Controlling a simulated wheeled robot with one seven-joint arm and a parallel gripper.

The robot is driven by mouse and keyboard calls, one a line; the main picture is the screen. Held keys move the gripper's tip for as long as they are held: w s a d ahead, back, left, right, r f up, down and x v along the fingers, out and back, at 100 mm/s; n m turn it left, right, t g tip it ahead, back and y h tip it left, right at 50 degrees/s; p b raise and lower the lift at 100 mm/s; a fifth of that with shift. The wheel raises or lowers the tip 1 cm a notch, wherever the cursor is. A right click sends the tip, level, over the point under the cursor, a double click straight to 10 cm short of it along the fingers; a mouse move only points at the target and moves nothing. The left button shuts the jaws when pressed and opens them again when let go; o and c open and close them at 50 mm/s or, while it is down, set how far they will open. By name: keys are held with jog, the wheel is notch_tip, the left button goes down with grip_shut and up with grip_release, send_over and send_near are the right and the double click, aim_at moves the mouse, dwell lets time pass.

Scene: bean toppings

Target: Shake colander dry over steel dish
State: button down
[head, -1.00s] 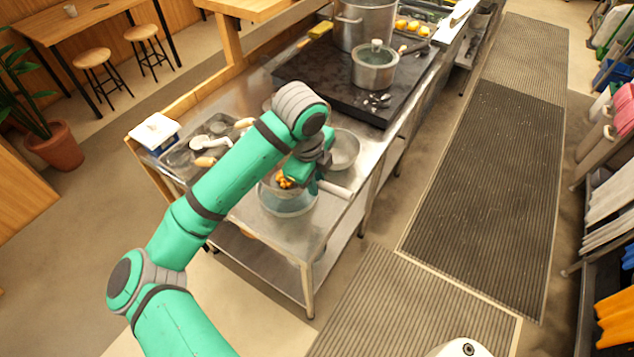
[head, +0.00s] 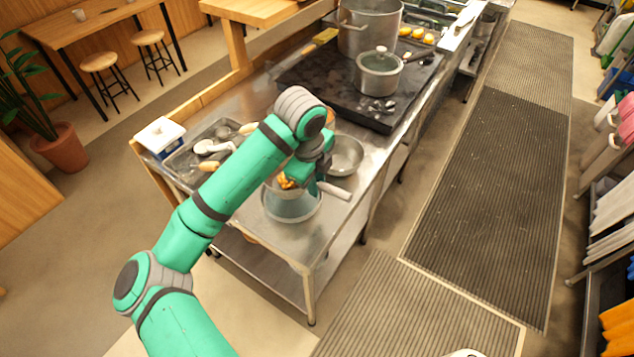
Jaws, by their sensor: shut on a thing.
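A colander (head: 273,188) with orange-brown beans (head: 287,182) in it shows in the head view, partly covered by my arm. Its pale handle (head: 336,191) sticks out to the right. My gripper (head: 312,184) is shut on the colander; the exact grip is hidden. The colander is over a wide, pale, round vessel (head: 291,214) near the front end of the steel table. I cannot tell the gap between them. A steel bowl (head: 346,156) stands just behind and to the right of my gripper, with nothing seen in it.
A tray (head: 188,160) with utensils and a white-lidded box (head: 160,134) stand left on the steel table (head: 290,253). Behind is a dark cooktop (head: 320,78) with a lidded pot (head: 379,74) and a tall pot (head: 369,25). Floor mats (head: 480,180) lie clear to the right.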

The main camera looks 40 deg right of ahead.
dwell(0.3)
notch_tip(320, 180, up, 4)
jog(key=shift+d+f, duration=0.1)
jog(key=shift+f, duration=2)
jog(key=shift+r, duration=0.1)
